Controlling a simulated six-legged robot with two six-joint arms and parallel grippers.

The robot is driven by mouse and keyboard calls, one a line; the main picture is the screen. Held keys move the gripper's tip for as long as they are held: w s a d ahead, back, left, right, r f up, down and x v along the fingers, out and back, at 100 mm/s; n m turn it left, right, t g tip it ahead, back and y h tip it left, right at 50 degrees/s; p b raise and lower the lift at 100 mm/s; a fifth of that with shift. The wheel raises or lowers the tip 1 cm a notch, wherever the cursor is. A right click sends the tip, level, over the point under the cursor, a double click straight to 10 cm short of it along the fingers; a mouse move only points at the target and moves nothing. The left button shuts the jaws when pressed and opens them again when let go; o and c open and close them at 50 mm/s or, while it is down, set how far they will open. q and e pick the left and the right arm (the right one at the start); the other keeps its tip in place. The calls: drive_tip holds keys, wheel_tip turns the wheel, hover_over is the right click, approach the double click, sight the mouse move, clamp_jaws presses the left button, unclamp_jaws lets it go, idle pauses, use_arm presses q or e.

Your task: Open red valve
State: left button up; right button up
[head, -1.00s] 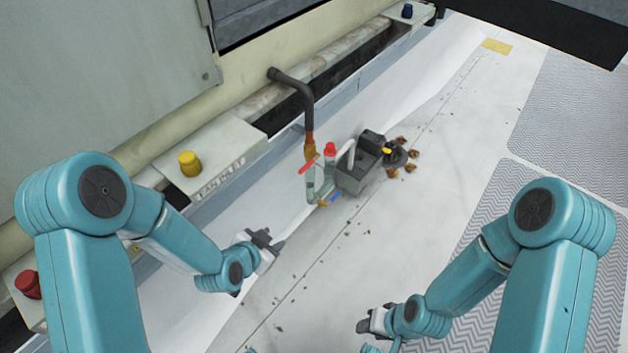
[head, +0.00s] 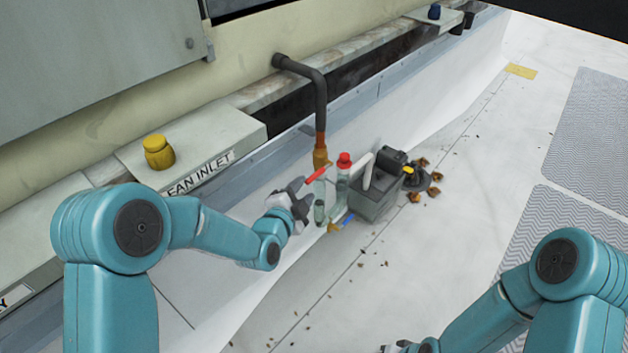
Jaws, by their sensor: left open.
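The red valve handle (head: 317,174) is a small red lever on the pale green vertical pipe (head: 319,205), below the orange-brown fitting (head: 320,155) of a dark bent pipe. The lever slants, its right end higher. My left gripper (head: 301,197) is open, just left of the pipe and a little below the lever's left end. I cannot tell whether a finger touches the lever or pipe. My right gripper (head: 398,347) shows only as a sliver at the bottom edge; its jaws are hidden.
A blue lever (head: 341,223) sits low on the pipework. A red-capped bottle-like part (head: 344,162) stands right of the pipe, beside a grey pump box (head: 376,198). Brown debris (head: 432,190) lies to its right. A yellow knob (head: 158,151) sits on the left ledge.

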sight(312, 178)
use_arm(q)
drive_tip(key=b+x, duration=0.1)
drive_tip(key=x, duration=0.5)
drive_tip(key=shift+w+f+b, duration=0.25)
drive_tip(key=shift+b, duration=0.15)
drive_tip(key=shift+w+d, duration=0.25)
drive_tip(key=shift+w, duration=0.35)
use_arm(e)
drive_tip(key=shift+w+d+f+t, duration=0.15)
drive_tip(key=shift+w+f, duration=0.2)
drive_tip(key=shift+f, duration=0.3)
drive_tip(key=shift+w+d+f+t, duration=0.15)
drive_tip(key=shift+w+f, duration=0.2)
drive_tip(key=shift+f, duration=0.25)
drive_tip(key=shift+a, duration=0.1)
use_arm(q)
clamp_jaws()
